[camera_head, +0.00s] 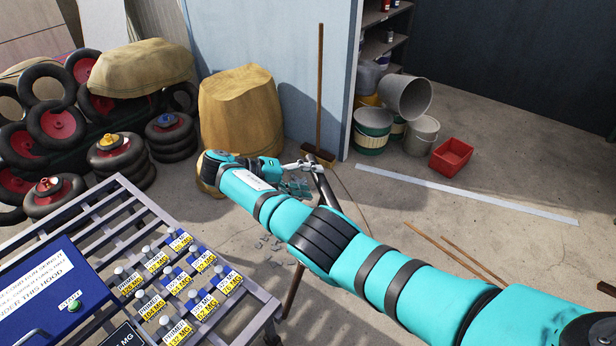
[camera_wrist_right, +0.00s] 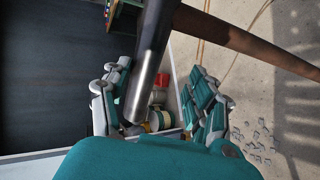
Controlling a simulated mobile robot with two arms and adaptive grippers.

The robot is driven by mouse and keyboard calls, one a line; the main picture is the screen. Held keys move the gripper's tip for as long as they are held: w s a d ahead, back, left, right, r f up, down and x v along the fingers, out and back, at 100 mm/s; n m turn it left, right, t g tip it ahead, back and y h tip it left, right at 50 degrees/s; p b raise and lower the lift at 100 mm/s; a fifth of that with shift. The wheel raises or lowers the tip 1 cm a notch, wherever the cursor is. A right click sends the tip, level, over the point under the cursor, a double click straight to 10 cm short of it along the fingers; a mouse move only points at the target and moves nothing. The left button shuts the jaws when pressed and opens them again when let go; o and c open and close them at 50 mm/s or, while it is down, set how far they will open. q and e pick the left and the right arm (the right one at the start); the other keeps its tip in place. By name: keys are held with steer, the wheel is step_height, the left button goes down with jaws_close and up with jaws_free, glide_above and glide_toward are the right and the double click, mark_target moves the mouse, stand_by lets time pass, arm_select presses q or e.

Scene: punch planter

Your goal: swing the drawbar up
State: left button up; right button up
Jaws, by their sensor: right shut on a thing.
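The drawbar is a bar with a smooth grey metal end (camera_wrist_right: 152,60) and a brown, rusty-looking length (camera_wrist_right: 245,45) in the right wrist view. In the head view its dark upper part (camera_head: 326,188) shows just beyond my right arm, and a brown length (camera_head: 292,292) shows below the arm; the arm hides the part between. My right gripper (camera_head: 296,176) is at the bar's upper end, shut on it. In the wrist view the grey end lies between the two fingers of the right gripper (camera_wrist_right: 160,105). My left gripper is not in view.
A slatted metal table (camera_head: 125,210) with labelled knobs and a blue box (camera_head: 50,285) stands at the lower left. Wheels (camera_head: 60,125) and sacks are stacked behind. A broom (camera_head: 319,90), buckets (camera_head: 405,97) and a red bin (camera_head: 451,157) stand behind. Rubble lies on the floor.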

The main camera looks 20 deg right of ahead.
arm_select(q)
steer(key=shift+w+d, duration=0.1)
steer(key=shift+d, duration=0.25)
arm_select(e)
steer(key=shift+d, duration=0.15)
steer(key=shift+r, duration=0.1)
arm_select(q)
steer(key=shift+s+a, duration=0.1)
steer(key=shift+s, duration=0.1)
arm_select(e)
step_height(320, 180, up, 10)
stand_by(0.4)
stand_by(0.4)
